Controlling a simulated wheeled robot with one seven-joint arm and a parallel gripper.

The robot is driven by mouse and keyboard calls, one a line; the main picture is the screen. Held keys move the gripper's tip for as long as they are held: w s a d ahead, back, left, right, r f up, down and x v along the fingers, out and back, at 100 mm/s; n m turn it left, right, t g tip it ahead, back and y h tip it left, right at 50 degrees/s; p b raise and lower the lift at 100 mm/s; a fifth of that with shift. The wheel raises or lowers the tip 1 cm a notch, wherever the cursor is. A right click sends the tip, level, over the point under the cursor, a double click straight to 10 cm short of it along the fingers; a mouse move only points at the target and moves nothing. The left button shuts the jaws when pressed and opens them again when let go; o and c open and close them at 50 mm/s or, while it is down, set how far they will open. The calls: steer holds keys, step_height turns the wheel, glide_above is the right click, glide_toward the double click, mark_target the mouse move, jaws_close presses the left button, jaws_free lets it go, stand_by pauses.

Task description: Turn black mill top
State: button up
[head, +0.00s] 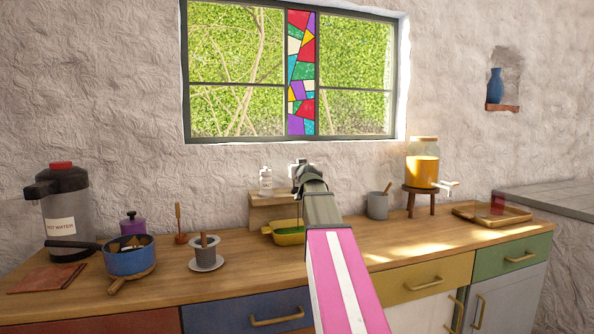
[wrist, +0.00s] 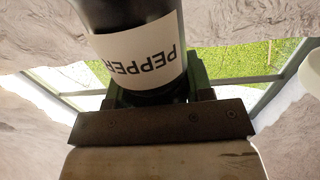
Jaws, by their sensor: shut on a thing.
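In the wrist view the black mill (wrist: 158,75) carries a white label reading PEPPER, upside down in the picture. My gripper (wrist: 150,98) is shut on its black end, just past the label, with a finger on each side. The other end of the mill runs out of the top of the picture. In the head view my gripper (head: 303,175) is above the back of the counter, in front of the wall below the window. My arm and gripper hide most or all of the mill there. Whether its top is turned cannot be told.
A pale bottle (head: 265,182) stands on a wooden riser (head: 268,216) just left of my gripper. A yellow dish (head: 290,238) sits below. A grey cup (head: 378,206) and a drink dispenser (head: 422,168) stand right. A blue pot (head: 130,261) and a hot water flask (head: 66,215) stand left.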

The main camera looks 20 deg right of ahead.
steer(key=shift+h, duration=0.3)
stand_by(0.5)
steer(key=o, duration=0.9)
steer(key=s, duration=0.7)
steer(key=s+a, duration=0.1)
steer(key=s, duration=0.2)
steer(key=shift+s, duration=0.4)
